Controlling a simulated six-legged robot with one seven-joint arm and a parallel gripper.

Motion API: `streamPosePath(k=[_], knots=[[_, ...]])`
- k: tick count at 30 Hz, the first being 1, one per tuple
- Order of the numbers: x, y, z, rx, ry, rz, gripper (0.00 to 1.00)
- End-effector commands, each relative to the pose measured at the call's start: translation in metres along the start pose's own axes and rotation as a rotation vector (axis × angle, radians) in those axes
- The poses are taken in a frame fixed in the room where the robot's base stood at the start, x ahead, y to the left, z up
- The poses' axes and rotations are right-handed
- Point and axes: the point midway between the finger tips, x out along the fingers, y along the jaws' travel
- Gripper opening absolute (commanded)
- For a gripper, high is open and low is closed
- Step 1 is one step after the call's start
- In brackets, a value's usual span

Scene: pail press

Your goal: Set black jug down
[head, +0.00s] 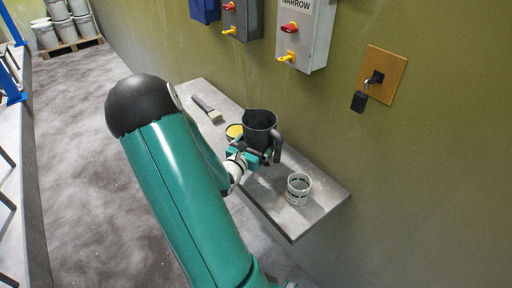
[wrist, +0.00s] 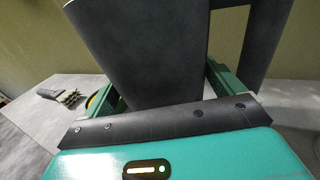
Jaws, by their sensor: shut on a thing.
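The black jug (head: 259,129) stands upright over the middle of the grey wall shelf (head: 320,197), its handle on the right. My gripper (head: 262,156) is shut around the jug's lower body. In the wrist view the jug (wrist: 145,55) fills the middle, between the green fingers of my gripper (wrist: 165,95). The jug's base is hidden behind my gripper, so I cannot tell whether it touches the shelf.
A white cup with a dark band (head: 298,188) stands on the shelf right of the jug. A yellow-topped tin (head: 234,131) is close on the left, and a brush (head: 207,109) lies farther left. Switch boxes (head: 306,35) and a padlock (head: 359,101) are on the wall above.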

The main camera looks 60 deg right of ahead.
Motion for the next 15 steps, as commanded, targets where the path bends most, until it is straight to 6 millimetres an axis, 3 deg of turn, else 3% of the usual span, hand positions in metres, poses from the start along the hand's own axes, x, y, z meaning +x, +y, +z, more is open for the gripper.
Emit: streamPosePath(k=[5, 15], knots=[[-0.001, 0.001, -0.020, -0.001, 0.001, 0.001, 0.62], [-0.001, 0.001, -0.023, 0.000, 0.000, 0.001, 0.62]])
